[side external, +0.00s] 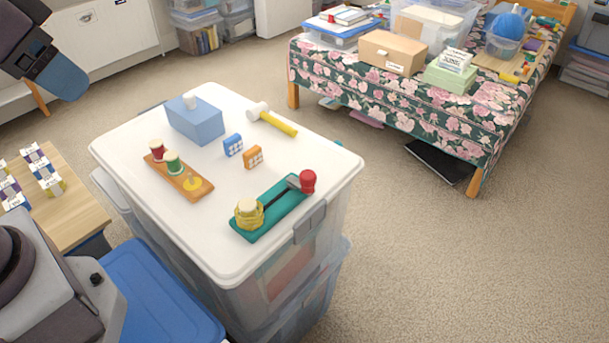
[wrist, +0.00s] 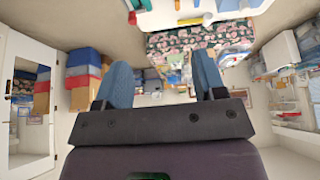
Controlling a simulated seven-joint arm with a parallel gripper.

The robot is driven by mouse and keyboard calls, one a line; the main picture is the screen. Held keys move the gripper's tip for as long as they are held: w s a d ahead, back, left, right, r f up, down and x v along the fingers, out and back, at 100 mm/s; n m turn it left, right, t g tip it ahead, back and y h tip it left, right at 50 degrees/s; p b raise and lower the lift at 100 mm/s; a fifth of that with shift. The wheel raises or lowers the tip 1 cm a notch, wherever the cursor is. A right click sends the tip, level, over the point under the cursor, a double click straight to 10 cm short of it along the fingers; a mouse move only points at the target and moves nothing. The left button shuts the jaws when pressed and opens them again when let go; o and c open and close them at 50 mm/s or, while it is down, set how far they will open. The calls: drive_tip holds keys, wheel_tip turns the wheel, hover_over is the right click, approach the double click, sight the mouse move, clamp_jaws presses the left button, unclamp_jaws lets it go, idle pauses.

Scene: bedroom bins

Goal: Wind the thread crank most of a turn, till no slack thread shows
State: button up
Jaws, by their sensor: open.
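The thread crank has a flat teal base (side external: 275,212) lying near the right front edge of the white bin lid. A cream-topped spool (side external: 248,210) stands at its near-left end with yellow thread (side external: 250,219) around it in loops. Whether some loops hang loose is too small to tell. A dark crank arm (side external: 288,187) runs toward the far-right end, where a red knob (side external: 308,180) stands. My gripper (side external: 62,80) is high at the upper left, well away from the crank. In the wrist view my gripper (wrist: 163,76) has two blue fingers spread apart with nothing between them.
On the white lid (side external: 225,245) are a blue box (side external: 195,121), a yellow-handled hammer (side external: 272,119), a wooden board (side external: 180,178) with red and green spools, and small blue (side external: 233,145) and orange (side external: 253,157) blocks. A flowered bed (side external: 350,90) stands behind.

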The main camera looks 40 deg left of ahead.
drive_tip(key=shift+c, duration=0.3)
drive_tip(key=n+g, duration=0.6)
drive_tip(key=n, duration=0.9)
approach(308, 174)
wheel_tip(308, 174, down, 11)
drive_tip(key=shift+s+f, duration=0.1)
drive_tip(key=shift+s, duration=0.05)
drive_tip(key=c, duration=0.9)
